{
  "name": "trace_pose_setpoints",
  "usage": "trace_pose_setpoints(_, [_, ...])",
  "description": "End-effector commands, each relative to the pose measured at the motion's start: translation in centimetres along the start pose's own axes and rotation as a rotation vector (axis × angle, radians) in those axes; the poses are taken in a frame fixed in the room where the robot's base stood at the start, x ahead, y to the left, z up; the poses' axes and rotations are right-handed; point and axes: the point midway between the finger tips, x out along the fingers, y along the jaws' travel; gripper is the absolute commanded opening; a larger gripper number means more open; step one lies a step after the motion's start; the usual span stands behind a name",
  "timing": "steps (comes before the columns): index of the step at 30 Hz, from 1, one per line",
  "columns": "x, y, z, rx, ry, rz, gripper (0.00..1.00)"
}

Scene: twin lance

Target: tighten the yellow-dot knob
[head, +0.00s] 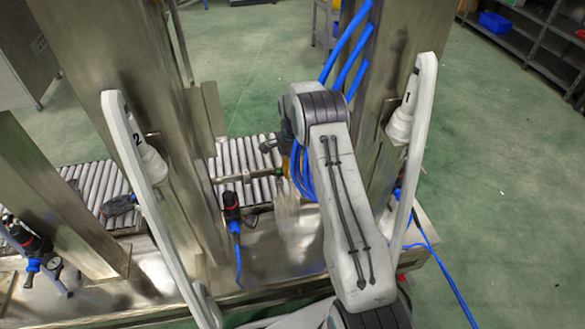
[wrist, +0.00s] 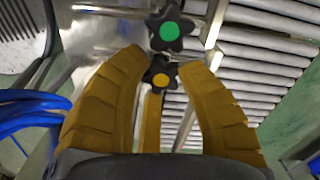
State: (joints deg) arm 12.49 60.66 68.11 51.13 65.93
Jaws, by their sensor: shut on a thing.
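The yellow-dot knob (wrist: 159,79) is a black lobed knob with a yellow-orange centre, in the middle of the wrist view. My gripper (wrist: 163,64) has its brown ribbed fingers on both sides of this knob and is shut on it. A third finger shows partly below the knob. A similar black knob with a green dot (wrist: 170,31) sits just beyond, very close to the yellow-dot knob and outside the grip.
A roller conveyor (head: 92,182) runs behind steel posts (head: 130,90). White fittings marked 2 (head: 150,160) and 1 (head: 401,122) are on the posts. Blue hoses (head: 350,45) pass close to my arm. A black-and-red fitting (head: 231,205) stands on the steel bench. Green floor is open at right.

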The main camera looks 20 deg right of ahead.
Motion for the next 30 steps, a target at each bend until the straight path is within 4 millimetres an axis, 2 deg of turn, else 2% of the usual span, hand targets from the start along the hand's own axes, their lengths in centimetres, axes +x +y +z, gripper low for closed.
trace_pose_setpoints(10, [0.18,-0.05,0.49,0.022,-0.002,0.005,0.02])
trace_pose_setpoints(11, [0.18,-0.05,0.49,0.022,-0.002,0.005,0.36])
trace_pose_setpoints(19, [0.12,-0.05,0.32,0.024,-0.001,0.003,0.59])
trace_pose_setpoints(30, [-0.59,-0.11,0.16,0.026,0.0,-0.001,0.59])
